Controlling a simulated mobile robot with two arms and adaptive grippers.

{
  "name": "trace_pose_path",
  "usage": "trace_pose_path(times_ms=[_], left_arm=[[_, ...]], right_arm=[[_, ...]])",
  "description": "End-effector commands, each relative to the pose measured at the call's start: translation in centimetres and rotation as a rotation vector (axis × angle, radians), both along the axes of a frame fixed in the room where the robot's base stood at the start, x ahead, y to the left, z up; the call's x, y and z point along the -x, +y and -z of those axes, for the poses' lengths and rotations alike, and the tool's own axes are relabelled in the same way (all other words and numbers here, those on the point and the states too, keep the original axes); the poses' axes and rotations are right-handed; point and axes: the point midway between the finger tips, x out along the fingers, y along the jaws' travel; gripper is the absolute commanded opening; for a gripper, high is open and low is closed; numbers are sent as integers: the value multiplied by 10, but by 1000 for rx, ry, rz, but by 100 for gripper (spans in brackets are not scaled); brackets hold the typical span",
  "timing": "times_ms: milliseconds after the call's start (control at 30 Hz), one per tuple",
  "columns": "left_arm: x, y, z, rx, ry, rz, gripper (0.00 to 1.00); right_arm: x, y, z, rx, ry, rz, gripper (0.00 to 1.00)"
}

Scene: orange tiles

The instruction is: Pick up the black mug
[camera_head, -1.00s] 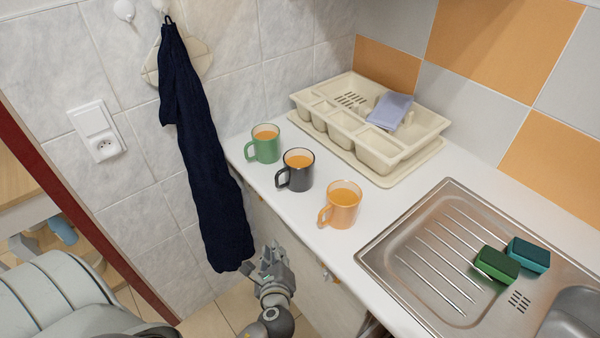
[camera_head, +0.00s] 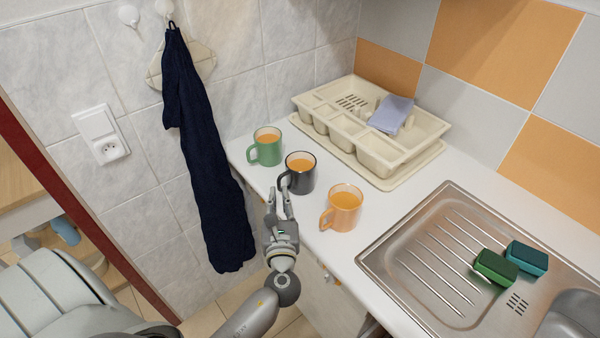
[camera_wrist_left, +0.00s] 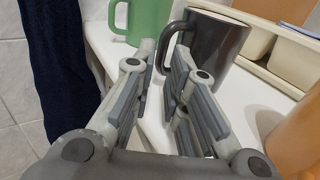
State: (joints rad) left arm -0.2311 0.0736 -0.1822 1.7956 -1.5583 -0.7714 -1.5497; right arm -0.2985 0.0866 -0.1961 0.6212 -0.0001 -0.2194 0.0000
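The black mug (camera_head: 301,177) stands upright on the white counter between the green mug (camera_head: 267,149) and the orange mug (camera_head: 343,208), with orange-coloured contents. My left gripper (camera_head: 279,194) is at the counter's front edge, its fingertips close to the mug's handle side. In the left wrist view the black mug (camera_wrist_left: 217,48) is just beyond my left gripper (camera_wrist_left: 165,55). Its handle lies ahead of the gap between the parted fingers; I cannot tell whether it is between the tips. The fingers are open. My right gripper is not in view.
A beige dish rack (camera_head: 350,140) with a grey-blue cloth (camera_head: 391,113) stands behind the mugs. A steel sink (camera_head: 425,265) with sponges (camera_head: 496,267) is on the right. A dark blue towel (camera_head: 203,170) hangs on the wall at left.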

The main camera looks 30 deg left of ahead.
Motion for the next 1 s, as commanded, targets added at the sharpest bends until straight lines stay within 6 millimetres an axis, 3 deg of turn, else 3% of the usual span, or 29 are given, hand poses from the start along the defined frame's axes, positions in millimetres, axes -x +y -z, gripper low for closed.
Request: trace_pose_path(times_ms=[333,567,700,1000], left_arm=[[-38,24,-2,0,-1,-1,14],[-39,25,-1,2,-1,-1,14],[-39,25,-1,2,-1,-1,0],[-39,25,-1,2,0,-1,0]], right_arm=[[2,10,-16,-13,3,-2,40],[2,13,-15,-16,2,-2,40],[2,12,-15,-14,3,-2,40],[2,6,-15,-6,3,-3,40]])
